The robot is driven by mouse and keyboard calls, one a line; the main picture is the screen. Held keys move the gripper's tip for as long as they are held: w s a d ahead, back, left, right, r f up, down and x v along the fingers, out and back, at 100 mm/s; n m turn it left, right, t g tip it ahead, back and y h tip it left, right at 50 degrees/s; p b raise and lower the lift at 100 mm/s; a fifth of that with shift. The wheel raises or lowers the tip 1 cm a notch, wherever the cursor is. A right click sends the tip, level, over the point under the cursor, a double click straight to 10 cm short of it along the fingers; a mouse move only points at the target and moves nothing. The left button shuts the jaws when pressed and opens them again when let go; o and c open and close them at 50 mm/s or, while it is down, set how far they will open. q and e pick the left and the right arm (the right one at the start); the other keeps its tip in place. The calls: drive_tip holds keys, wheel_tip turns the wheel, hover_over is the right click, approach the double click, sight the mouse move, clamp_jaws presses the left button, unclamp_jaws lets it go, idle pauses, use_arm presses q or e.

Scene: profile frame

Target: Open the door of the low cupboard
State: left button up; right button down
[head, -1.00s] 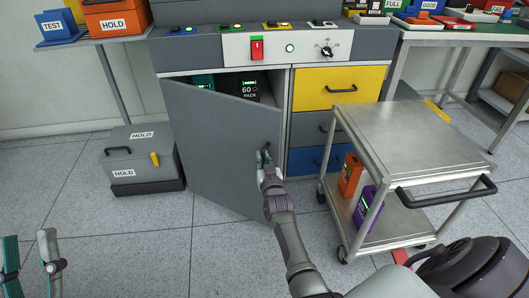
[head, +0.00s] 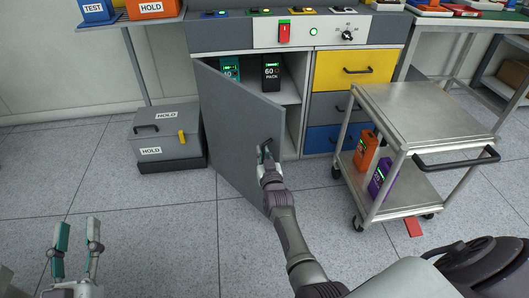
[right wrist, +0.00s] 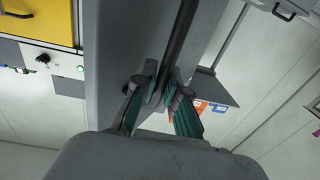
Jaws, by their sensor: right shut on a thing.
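The low cupboard's grey door (head: 238,135) stands partly open in the head view, swung out toward me on its left side. Behind it the interior shows a teal pack (head: 230,68) and a black pack (head: 271,72) on a shelf. My right gripper (head: 266,158) is at the door's dark handle, near the free edge. In the right wrist view its fingers (right wrist: 160,98) are shut on the dark handle bar (right wrist: 179,40). My left gripper (head: 76,250) is at the lower left of the head view, its fingers apart and empty, well away from the door.
A metal trolley (head: 415,115) with orange and purple packs on its lower shelf stands right of the cupboard. A grey HOLD box (head: 166,138) sits on the floor to the left. Yellow, grey and blue drawers (head: 354,70) adjoin the opening. Floor before the door is clear.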

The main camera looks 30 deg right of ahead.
drive_tip(key=c, duration=1.2)
unclamp_jaws()
drive_tip(key=shift+a, duration=0.1)
drive_tip(key=v, duration=0.7)
drive_tip(key=shift+s, duration=0.2)
drive_tip(key=shift+a+r, duration=0.1)
